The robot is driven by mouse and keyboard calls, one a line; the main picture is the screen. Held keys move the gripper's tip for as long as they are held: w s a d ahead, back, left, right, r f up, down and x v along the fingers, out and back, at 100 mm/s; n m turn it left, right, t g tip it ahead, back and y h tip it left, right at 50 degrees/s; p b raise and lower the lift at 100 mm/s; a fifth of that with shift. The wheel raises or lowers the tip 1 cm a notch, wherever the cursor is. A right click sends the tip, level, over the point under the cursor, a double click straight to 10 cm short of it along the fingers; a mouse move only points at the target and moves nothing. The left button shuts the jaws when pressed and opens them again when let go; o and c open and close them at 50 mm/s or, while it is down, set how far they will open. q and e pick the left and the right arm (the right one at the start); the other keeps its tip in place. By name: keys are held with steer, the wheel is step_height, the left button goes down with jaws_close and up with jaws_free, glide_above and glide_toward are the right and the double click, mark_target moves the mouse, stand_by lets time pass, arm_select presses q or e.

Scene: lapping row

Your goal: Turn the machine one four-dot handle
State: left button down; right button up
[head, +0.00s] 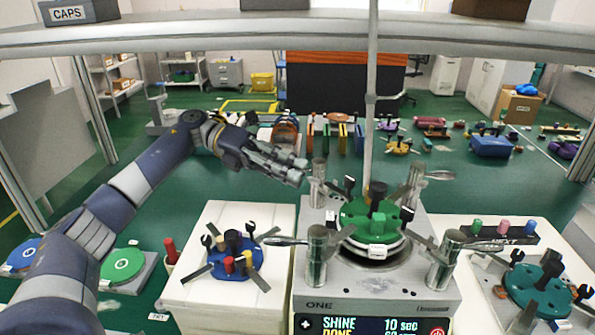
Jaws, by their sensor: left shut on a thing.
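Machine one (375,285) is a grey box labelled ONE, with a display on its front. A green fixture (372,218) sits on its top, ringed by metal posts with lever handles. My left gripper (297,172) reaches in from the left and is shut on the handle at the back left post (319,183), mostly hidden by its fingers. The front left handle (288,240) points left, the back right handle (437,176) points right, and the front right handle (484,245) points right. My right gripper is not in view.
A white stand left of the machine holds a blue fixture (236,254). A teal fixture (540,288) is on the right stand. A grey rail (300,33) crosses above, with a thin pole (371,110) behind the machine.

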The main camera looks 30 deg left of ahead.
arm_select(q)
steer(key=c, duration=1.6)
jaws_free()
steer(key=shift+a, duration=0.1)
steer(key=v, duration=1.2)
